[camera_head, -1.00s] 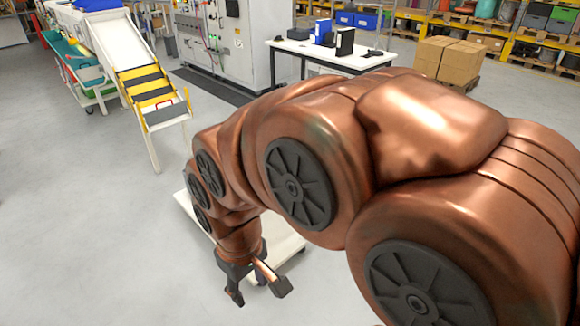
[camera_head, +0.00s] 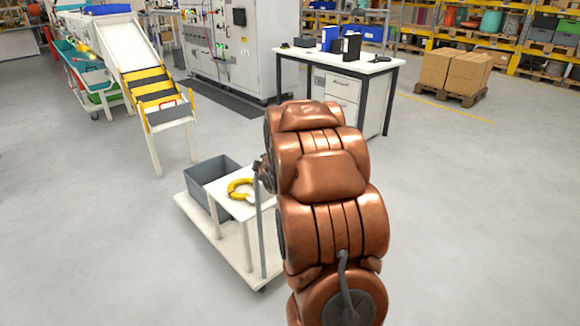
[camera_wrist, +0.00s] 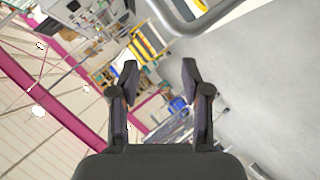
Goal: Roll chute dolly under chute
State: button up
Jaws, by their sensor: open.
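The chute (camera_head: 141,58) is a white sloping ramp with yellow and black steps at its low end, at the upper left. The chute dolly (camera_head: 246,246) is a low cream platform on casters, standing apart from the chute, nearer to me. It carries a grey bin (camera_head: 202,198), a small white stand and a yellow ring (camera_head: 238,189). A grey upright post (camera_head: 259,232) rises at its right side. My gripper (camera_wrist: 160,68) is open and empty in the wrist view; a curved grey bar (camera_wrist: 178,22), apparently the dolly handle, lies just beyond its fingertips. My arm mostly hides the gripper in the head view.
A white desk (camera_head: 345,64) with blue and black binders stands behind my arm. A grey cabinet (camera_head: 235,50) stands to its left. Cardboard boxes (camera_head: 455,72) sit on a pallet at the upper right. Grey floor between dolly and chute is clear.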

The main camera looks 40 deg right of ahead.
jog(key=shift+w+d+f+n+t+h+b, duration=0.15)
jog(key=shift+d+f+n+t+h+b, duration=0.6)
jog(key=shift+d, duration=1.8)
jog(key=shift+w+d+f+n+t+h+b, duration=0.15)
jog(key=shift+d+f+n+t+b, duration=0.7)
jog(key=shift+d+f+t+b, duration=1.3)
jog(key=shift+w+d+f+n+t+h+b, duration=0.1)
jog(key=shift+d+f+n+t+h+b, duration=0.6)
jog(key=shift+d, duration=2.3)
jog(key=shift+g, duration=0.3)
jog(key=shift+f+x, duration=0.15)
jog(key=shift+x, duration=1.35)
jog(key=shift+f+x, duration=0.15)
jog(key=shift+x, duration=1.3)
jog(key=shift+w, duration=0.1)
grip_shut()
